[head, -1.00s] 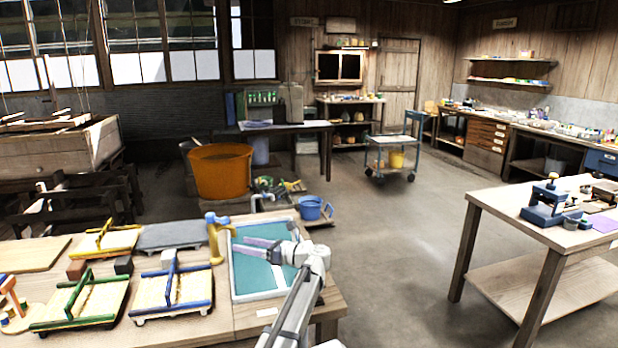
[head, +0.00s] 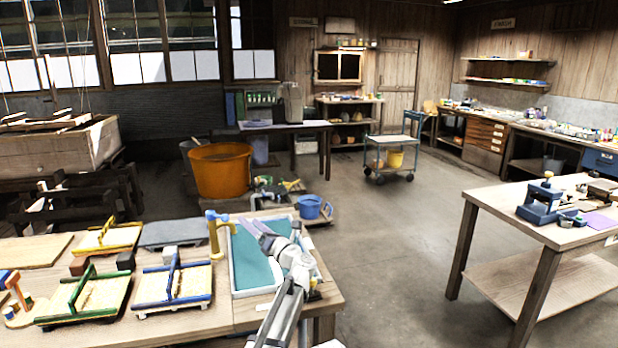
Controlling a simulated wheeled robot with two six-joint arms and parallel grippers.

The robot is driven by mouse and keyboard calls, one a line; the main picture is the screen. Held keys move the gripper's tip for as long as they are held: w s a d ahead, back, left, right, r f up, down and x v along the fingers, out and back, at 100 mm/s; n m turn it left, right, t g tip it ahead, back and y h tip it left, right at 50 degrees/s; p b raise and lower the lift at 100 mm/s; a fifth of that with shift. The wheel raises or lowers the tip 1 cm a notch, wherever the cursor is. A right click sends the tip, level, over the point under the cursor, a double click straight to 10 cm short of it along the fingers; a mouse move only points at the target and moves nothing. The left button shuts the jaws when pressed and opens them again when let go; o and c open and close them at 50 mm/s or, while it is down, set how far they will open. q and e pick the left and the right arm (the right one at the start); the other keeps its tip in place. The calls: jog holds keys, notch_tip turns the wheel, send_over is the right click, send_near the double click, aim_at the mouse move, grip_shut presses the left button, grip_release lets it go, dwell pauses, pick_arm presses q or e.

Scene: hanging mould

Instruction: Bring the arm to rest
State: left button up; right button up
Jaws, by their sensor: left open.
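My left arm (head: 277,315) reaches up from the bottom edge of the head view. Its gripper (head: 250,223) is open, with its purple-grey fingers pointing up and to the left in the picture. The gripper is above the teal-bottomed tray (head: 247,279) on the wooden table, and nothing shows between the fingers. The gap between fingers and tray is hard to judge. My right gripper is not in view.
A yellow stand with a blue top (head: 216,238) is left of the gripper. Blue-edged (head: 172,287) and green-edged (head: 82,299) moulds lie further left. A blue bucket (head: 310,206) is beyond the table. Open floor (head: 400,260) lies to the right.

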pick_arm(q)
jog(key=d+m+t+h, duration=0.65)
jog(key=m+h, duration=0.55)
jog(key=m, duration=0.5)
jog(key=s+d+f+m+g+h, duration=0.5)
jog(key=s+f+m+g+h, duration=0.3)
jog(key=f+m, duration=0.45)
jog(key=s+a+f+m+g+y, duration=0.25)
jog(key=s+a+f+g, duration=0.2)
jog(key=s, duration=0.55)
jog(key=s+a+f+m+g+y, duration=0.1)
jog(key=s+a+f+m+g, duration=0.3)
jog(key=s, duration=0.6)
jog(key=s+a+f+m+g+y, duration=0.2)
jog(key=s+a+f+m+g, duration=0.15)
jog(key=s+f, duration=0.45)
jog(key=s+d+r+m+g, duration=0.1)
jog(key=s+d+m, duration=0.15)
jog(key=d, duration=0.35)
jog(key=s+d+r+m, duration=0.1)
jog(key=s+d, duration=0.3)
jog(key=d, duration=0.1)
notch_tip(320, 180, up, 14)
jog(key=p, duration=1.3)
jog(key=shift+s+d+f+y, duration=0.2)
jog(key=shift+s+d+y, duration=0.1)
jog(key=shift+y, duration=0.15)
